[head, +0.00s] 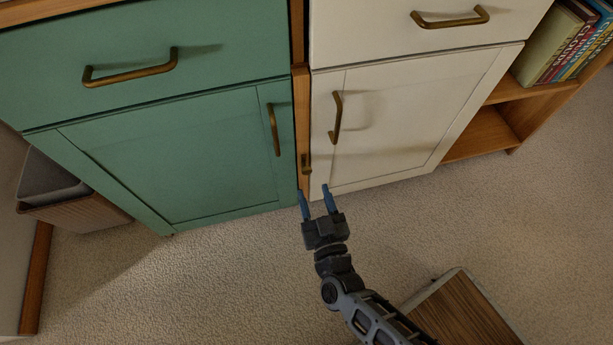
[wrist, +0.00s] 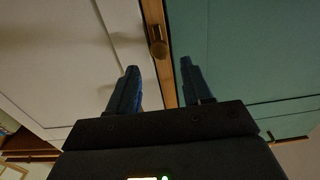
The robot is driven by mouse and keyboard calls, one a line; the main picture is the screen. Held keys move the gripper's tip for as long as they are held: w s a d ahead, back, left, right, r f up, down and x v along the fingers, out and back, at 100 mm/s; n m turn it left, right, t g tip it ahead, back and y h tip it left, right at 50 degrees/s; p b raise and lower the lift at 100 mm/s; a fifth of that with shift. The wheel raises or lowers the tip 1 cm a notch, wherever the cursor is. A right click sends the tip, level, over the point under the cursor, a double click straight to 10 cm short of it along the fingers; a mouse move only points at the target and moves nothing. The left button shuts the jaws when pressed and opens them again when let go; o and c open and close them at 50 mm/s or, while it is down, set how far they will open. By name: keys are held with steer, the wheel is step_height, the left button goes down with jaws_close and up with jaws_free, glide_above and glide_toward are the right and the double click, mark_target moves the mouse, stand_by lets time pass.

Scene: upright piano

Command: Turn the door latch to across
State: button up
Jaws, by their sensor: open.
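The brass door latch (head: 306,163) is on the narrow wooden post between the green and white cabinets. It looks small and lies roughly along the post, upright. My gripper (head: 314,191) is open and empty, just below and in front of the latch in the head view. In the wrist view, the latch (wrist: 157,46) shows just beyond the gap between the two blue fingertips of my gripper (wrist: 158,66), with no contact seen. The green door (head: 170,165) and the white door (head: 390,125) both look shut.
Brass handles stand out from the green door (head: 273,130) and the white door (head: 336,118) on either side of the latch. A bin (head: 75,205) stands at left, a bookshelf (head: 490,130) at right.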

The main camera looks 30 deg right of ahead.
mark_target(308, 172)
steer(key=b+x, duration=0.2)
steer(key=x, duration=0.5)
steer(key=shift+w+d+f, duration=0.1)
steer(key=shift+w+d, duration=0.05)
steer(key=shift+w, duration=0.2)
jaws_close()
